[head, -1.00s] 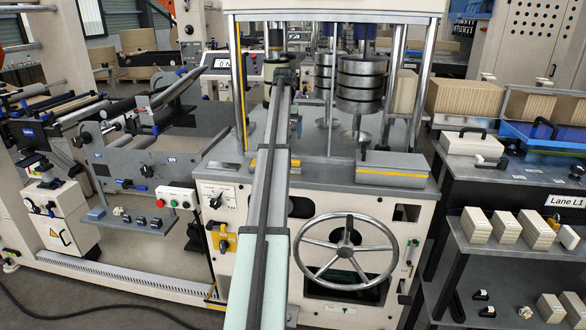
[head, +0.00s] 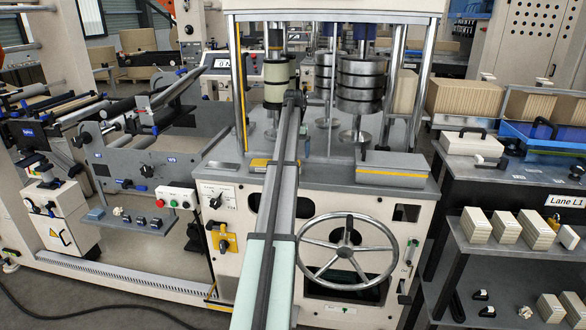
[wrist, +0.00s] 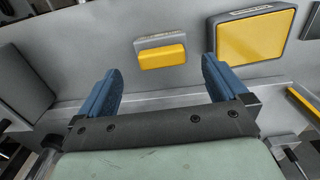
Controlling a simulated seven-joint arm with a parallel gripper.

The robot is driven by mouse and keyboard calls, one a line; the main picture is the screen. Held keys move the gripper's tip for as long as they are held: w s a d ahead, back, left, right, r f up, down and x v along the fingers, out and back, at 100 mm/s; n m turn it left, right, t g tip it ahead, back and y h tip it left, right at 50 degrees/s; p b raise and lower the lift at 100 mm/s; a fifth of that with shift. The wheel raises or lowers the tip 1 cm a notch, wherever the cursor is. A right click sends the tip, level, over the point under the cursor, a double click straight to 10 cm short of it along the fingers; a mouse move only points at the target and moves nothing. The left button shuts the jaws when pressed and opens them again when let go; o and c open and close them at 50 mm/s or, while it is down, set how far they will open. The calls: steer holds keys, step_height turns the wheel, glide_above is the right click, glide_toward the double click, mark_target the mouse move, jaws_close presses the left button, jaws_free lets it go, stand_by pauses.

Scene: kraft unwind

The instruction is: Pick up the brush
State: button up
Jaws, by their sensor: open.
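I cannot make out a brush for certain. A small grey block with a yellow face (wrist: 162,56) lies ahead of my gripper in the wrist view, roughly between the fingertips in the picture. It may be the yellow-edged grey piece (head: 259,164) on the machine's deck, partly hidden by my arm in the head view. My gripper (wrist: 160,66) is open, with two blue fingers wide apart and nothing between them. I cannot tell the gap to the block.
A larger grey box with a yellow stripe (head: 392,170) sits right on the deck (head: 312,172). Stacked metal discs (head: 361,84), a pale green roller (head: 276,82) and upright posts stand behind. A handwheel (head: 346,250) is on the machine's front. The deck between arm and box is clear.

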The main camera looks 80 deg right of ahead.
steer(key=shift+w+f, duration=0.1)
steer(key=shift+f, duration=2.45)
steer(key=c, duration=1.1)
steer(key=shift+o, duration=0.2)
steer(key=shift+r, duration=0.1)
step_height(320, 180, up, 10)
steer(key=shift+f, duration=0.1)
